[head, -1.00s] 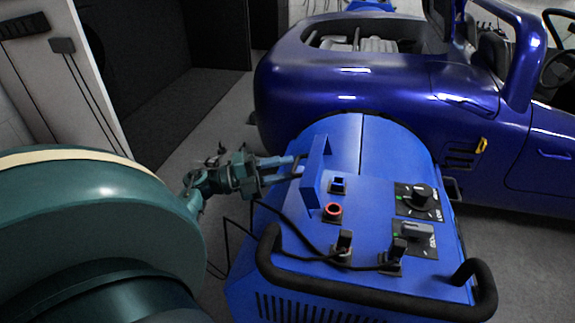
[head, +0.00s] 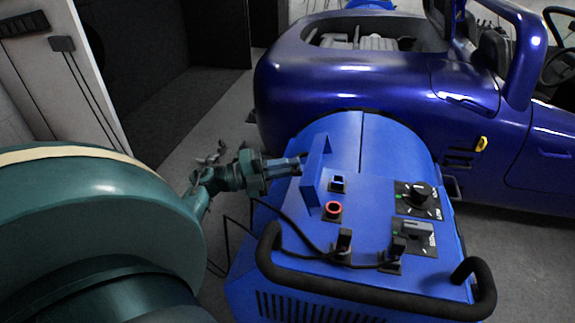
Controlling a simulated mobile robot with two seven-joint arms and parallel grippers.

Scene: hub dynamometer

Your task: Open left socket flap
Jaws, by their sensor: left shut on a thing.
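The blue dynamometer unit (head: 370,145) stands beside the car, with controls on its sloped top panel. Two small black socket fittings sit low on the panel, a left one (head: 343,242) and a right one (head: 397,248). I cannot tell clearly whether their flaps are raised. A blue upright plate (head: 314,172) stands at the panel's left edge. My left gripper (head: 296,165) reaches in from the left, its fingers closed at that plate's edge. The exact grip is small and partly hidden. My right gripper is not in view.
A red-ringed button (head: 333,209), a small blue switch (head: 338,184) and two dials (head: 418,197) (head: 416,232) are on the panel. A black tube handle (head: 375,300) borders the front. A black cable (head: 290,225) crosses the panel's left side. The blue car (head: 380,80) stands behind.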

